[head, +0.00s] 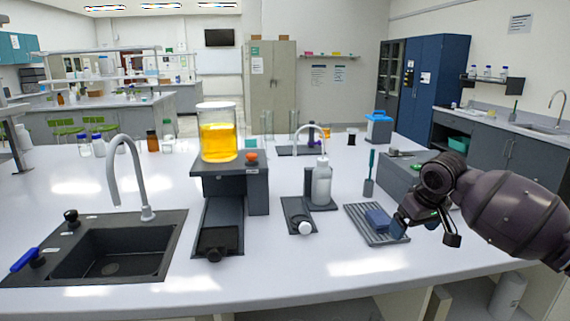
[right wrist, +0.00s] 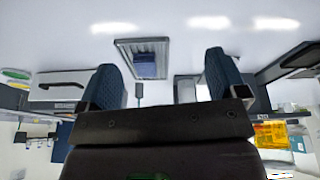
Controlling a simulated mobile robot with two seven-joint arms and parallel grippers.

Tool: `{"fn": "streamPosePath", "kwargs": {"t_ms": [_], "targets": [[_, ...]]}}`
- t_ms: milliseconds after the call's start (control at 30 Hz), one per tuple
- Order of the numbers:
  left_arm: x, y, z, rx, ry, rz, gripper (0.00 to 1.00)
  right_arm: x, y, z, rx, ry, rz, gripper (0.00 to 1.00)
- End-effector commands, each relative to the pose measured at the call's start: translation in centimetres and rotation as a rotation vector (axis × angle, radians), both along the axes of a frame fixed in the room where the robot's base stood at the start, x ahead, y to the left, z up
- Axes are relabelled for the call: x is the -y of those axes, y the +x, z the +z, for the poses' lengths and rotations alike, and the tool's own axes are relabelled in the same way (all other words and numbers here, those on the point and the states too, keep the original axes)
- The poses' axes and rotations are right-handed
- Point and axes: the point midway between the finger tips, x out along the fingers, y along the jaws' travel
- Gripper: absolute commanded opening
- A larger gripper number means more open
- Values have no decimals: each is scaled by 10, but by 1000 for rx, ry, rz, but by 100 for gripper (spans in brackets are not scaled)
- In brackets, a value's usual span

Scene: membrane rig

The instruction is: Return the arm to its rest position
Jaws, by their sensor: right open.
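My right arm comes in from the right in the head view. Its gripper (head: 402,224) is at the right edge of a grey ribbed tray (head: 358,221), in front of that edge as I see it. In the right wrist view its two blue-padded fingers (right wrist: 162,80) stand wide apart with nothing between them. A blue block (head: 376,218) lies on the tray, just left of the gripper; it also shows in the right wrist view (right wrist: 146,66), apart from the fingers. My left gripper is in neither view.
A jar of yellow liquid (head: 219,137) stands on a dark rig (head: 232,187) at centre left. A white wash bottle (head: 321,183) stands left of the tray. A grey box (head: 398,176) is close behind the gripper. A sink (head: 104,251) is at the left. The counter's front right is clear.

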Motion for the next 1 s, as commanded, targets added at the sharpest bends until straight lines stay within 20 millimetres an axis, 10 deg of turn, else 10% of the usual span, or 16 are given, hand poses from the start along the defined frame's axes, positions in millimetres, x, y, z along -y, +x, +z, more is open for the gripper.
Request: {"fn": "streamPosePath", "kwargs": {"t_ms": [200,433,1000], "targets": [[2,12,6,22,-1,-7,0,-38,34,28,353,14,153,91],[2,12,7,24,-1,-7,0,-82,32,2,677,60,300,91],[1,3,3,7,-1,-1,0,-95,-79,-119,1041,121,278,91]]}}
